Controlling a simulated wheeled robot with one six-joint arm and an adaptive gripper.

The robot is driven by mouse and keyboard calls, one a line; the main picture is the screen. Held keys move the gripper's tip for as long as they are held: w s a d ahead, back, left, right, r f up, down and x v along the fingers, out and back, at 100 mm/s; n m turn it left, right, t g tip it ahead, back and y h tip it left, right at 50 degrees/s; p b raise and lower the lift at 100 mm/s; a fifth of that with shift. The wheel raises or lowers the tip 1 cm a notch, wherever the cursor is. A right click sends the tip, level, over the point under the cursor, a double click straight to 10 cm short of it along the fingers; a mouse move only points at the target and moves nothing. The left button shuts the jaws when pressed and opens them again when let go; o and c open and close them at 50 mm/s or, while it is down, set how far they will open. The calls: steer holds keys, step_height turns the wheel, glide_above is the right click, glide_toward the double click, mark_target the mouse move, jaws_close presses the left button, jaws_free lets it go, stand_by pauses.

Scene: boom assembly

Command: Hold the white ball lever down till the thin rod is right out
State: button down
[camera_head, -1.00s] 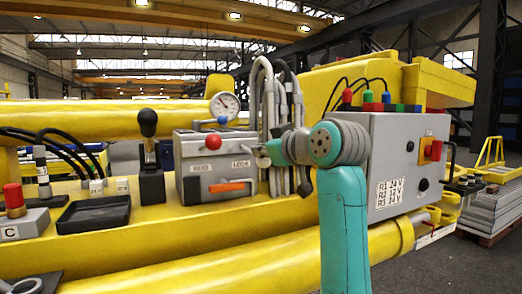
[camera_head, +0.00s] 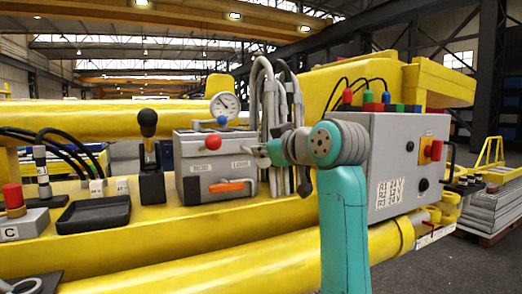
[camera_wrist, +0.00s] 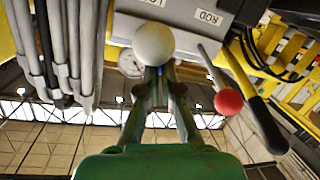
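The white ball (camera_wrist: 154,43) of the lever shows in the wrist view, right at my fingertips, in front of the grey control box. In the head view my gripper hides it. My gripper (camera_wrist: 158,75) has its two fingers drawn together at the tips, against or just beside the ball; no clear grip around it shows. In the head view my gripper (camera_head: 262,153) is at the right side of the grey control box (camera_head: 186,156). I cannot pick out the thin rod for certain; a short grey rod end (camera_head: 430,214) shows at the right end of the lower yellow cylinder (camera_head: 380,243).
A red ball lever (camera_wrist: 228,101) by the ROD label stands close to the right of my fingers. Grey hoses (camera_wrist: 55,50) hang to the left. A gauge (camera_head: 225,106), a black-knobbed lever (camera_head: 149,130) and a grey switch cabinet (camera_head: 395,150) stand around the box.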

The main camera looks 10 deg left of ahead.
steer(key=shift+w+d+f, duration=0.2)
steer(key=shift+w+f, duration=0.05)
steer(key=shift+f, duration=0.35)
step_height(320, 180, up, 4)
steer(key=a, duration=0.2)
steer(key=v, duration=0.9)
steer(key=shift+s+d, duration=0.15)
steer(key=shift+s, duration=0.3)
steer(key=shift+f, duration=0.1)
steer(key=shift+s, duration=0.1)
